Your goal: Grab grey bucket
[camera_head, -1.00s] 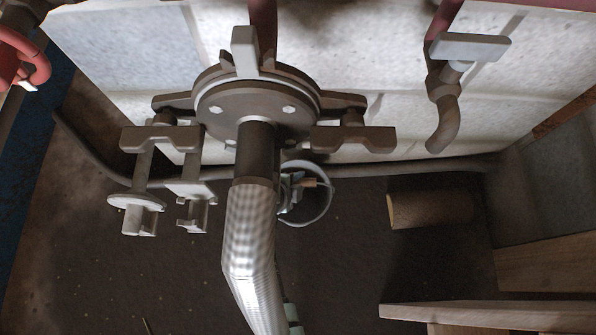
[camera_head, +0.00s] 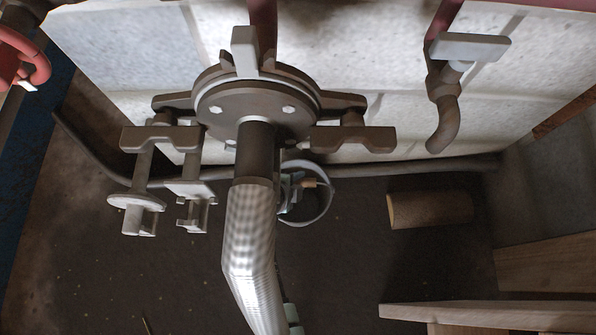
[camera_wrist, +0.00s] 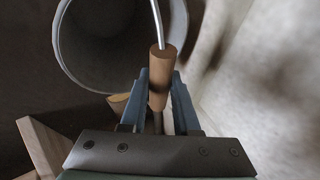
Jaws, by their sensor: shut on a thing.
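The grey bucket (camera_head: 325,210) is near the middle of the camera_head view, on or just above the dark floor and partly hidden behind a silver hose. In the wrist view its open round rim (camera_wrist: 62,52) fills the upper left. A wire handle with a brown wooden grip (camera_wrist: 160,72) rises from it. My gripper (camera_wrist: 158,98) is shut on the wooden grip, one blue finger on each side. In the camera_head view my gripper (camera_head: 290,196) shows only in part beside the bucket. I cannot tell whether the bucket touches the floor.
A flanged metal fitting (camera_head: 258,105) and its silver hose (camera_head: 252,235) hang over the bucket. A tap (camera_head: 445,100) is on the right. A log (camera_head: 430,209) lies right of the bucket, wooden boards (camera_head: 490,312) at lower right. A pipe (camera_head: 420,167) runs along the pale wall.

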